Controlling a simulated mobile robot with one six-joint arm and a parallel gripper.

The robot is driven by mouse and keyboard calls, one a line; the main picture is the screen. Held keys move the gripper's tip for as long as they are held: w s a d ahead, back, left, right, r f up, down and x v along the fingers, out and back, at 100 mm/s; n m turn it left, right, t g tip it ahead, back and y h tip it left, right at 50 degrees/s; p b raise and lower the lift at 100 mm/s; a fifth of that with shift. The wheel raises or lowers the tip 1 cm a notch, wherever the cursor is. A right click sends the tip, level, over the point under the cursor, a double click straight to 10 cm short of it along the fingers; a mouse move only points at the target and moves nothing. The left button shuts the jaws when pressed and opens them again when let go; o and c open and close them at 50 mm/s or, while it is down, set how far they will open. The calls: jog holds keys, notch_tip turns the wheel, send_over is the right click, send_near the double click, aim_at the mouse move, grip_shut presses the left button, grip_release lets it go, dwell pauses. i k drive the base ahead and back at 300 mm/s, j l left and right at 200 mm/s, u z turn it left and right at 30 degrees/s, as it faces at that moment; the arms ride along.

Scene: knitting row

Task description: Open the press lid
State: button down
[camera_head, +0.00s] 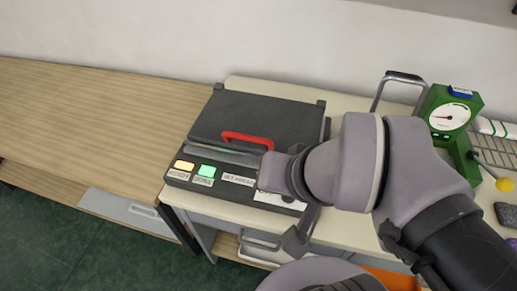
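The press (178,177) is a dark box on the cream table, left of the middle in the head view. Its dark grey lid (255,117) lies down over the base, and a lighter strip shows under the front edge. A red handle (247,138) sits at the front of the lid. A yellow and a green button with labels are on the front panel. My gripper (296,238) hangs in front of the press's right front corner, below and right of the red handle and apart from it. Its fingers are small and partly hidden by my arm, so their opening is unclear.
A green gauge device (441,116) with a white dial stands on the right, near a metal rack and small items. A wooden table (85,110) to the left is clear. A drawer (258,248) is under the cream table (350,229). A white wall is behind.

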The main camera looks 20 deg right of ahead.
aim_at(239, 123)
jog(key=j+z, duration=0.3)
jog(key=j, duration=0.15)
jog(key=j+z, duration=0.3)
jog(key=j, duration=0.15)
jog(key=k+j+z, duration=0.1)
jog(key=j+z, duration=0.2)
jog(key=k+j+z, duration=0.15)
jog(key=j+z, duration=0.15)
jog(key=j, duration=0.2)
jog(key=k+j+z, duration=0.15)
jog(key=j+z, duration=0.15)
jog(key=j, duration=0.1)
